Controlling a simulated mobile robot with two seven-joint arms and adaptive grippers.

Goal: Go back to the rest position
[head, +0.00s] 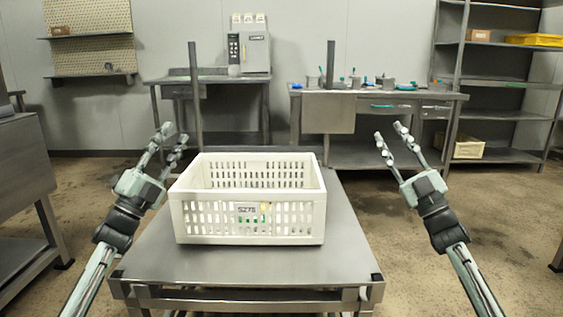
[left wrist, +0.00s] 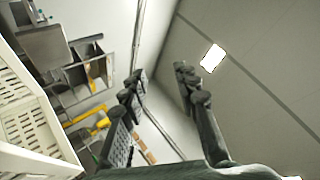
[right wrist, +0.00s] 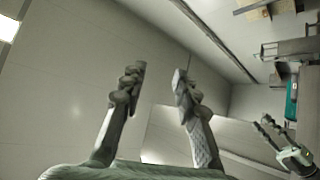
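My left gripper (head: 172,143) is raised at the left of the white crate, its fingers apart with nothing between them. In the left wrist view, its fingers (left wrist: 160,85) are spread with a gap of bare wall and ceiling between them. My right gripper (head: 393,143) is raised to the right of the crate, apart from it. In the right wrist view, its fingers (right wrist: 155,85) are apart and empty.
A white slotted crate (head: 248,238) stands on a steel cart (head: 245,268) between my arms; it also shows in the left wrist view (left wrist: 25,150). Steel tables (head: 325,115) stand behind, a shelf rack (head: 500,115) at right, a steel bench (head: 22,165) at left. Floor beside the cart looks clear.

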